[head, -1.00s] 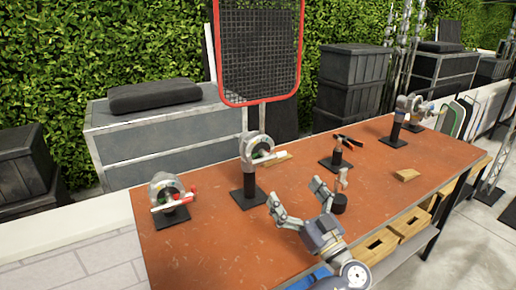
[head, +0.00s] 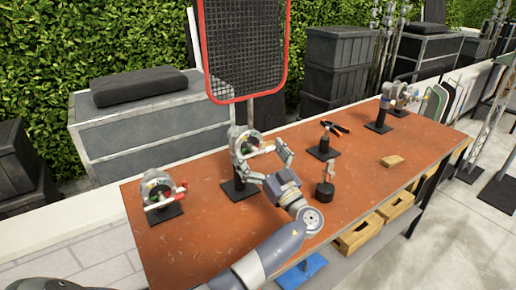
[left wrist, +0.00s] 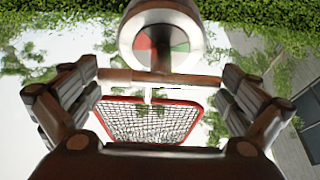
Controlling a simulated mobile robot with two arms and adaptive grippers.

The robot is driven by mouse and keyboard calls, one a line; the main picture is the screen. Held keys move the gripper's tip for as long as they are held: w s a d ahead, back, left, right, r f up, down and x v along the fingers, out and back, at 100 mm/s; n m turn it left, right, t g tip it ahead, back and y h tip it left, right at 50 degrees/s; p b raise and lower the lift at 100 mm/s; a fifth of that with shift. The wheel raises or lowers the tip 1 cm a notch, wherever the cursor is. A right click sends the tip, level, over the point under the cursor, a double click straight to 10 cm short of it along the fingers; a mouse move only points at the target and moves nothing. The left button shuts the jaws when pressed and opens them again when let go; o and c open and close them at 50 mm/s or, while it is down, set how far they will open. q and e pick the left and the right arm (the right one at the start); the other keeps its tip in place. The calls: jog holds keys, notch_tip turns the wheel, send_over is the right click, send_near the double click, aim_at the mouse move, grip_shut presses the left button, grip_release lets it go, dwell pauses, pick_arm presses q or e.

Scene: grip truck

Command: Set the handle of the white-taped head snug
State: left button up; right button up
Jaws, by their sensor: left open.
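The white-taped head (head: 246,137) is the middle round head on a black post, partly hidden behind my left gripper. Its pale handle (head: 267,146) sticks out to the right at the front. My left gripper (head: 262,154) is open in front of this head, one finger on each side. In the left wrist view the round head (left wrist: 162,38) is at the top centre, and the handle's crossbar (left wrist: 160,80) spans the space between the open fingers. I cannot tell whether the fingers touch the bar. My right gripper is not in view.
A red-handled head (head: 158,190) stands at the left of the orange table (head: 210,240), another head (head: 388,95) at the far right. A red-framed mesh (head: 245,50) stands behind.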

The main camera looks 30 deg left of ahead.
pick_arm(q)
jog(key=shift+a, duration=0.1)
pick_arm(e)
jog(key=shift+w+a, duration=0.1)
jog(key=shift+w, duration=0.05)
pick_arm(q)
jog(key=c, duration=0.6)
jog(key=shift+c, duration=1)
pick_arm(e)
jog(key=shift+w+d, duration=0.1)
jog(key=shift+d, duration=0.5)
